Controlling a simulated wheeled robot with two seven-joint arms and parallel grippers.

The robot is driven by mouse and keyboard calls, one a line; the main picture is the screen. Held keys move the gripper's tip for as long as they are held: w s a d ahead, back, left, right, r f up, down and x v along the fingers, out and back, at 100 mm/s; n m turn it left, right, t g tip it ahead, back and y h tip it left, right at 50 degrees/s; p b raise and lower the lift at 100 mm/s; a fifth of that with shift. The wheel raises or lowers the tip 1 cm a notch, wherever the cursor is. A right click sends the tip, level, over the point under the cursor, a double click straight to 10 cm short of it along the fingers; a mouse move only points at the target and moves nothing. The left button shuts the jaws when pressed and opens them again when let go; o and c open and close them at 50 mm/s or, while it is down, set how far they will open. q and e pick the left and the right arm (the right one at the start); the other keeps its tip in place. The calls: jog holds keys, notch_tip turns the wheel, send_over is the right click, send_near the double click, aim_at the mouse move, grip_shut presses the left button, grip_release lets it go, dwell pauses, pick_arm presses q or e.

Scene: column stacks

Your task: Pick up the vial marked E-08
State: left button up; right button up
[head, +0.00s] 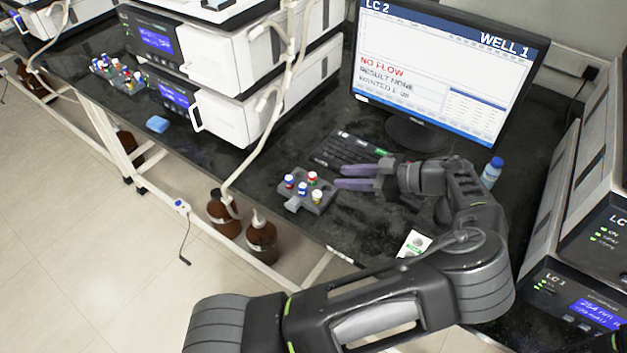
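A small dark grey rack (292,203) stands near the front edge of the black bench and holds several vials. My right gripper is not in view.
Instrument stacks (250,100) stand to the left. Another vial rack (118,75) is far left. A blue-capped bottle (491,172) stands right of my gripper. Brown bottles (262,240) are below the bench edge.

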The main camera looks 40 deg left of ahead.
aim_at(321, 184)
pick_arm(q)
jog(key=shift+p+x, duration=0.3)
jog(key=shift+x, duration=1)
jog(key=p+x, duration=0.2)
jog(key=x, duration=0.2)
jog(key=shift+s+a+f, duration=0.1)
jog(key=shift+a+f, duration=0.05)
jog(key=shift+a, duration=0.2)
jog(key=shift+a+f, duration=0.2)
grip_shut()
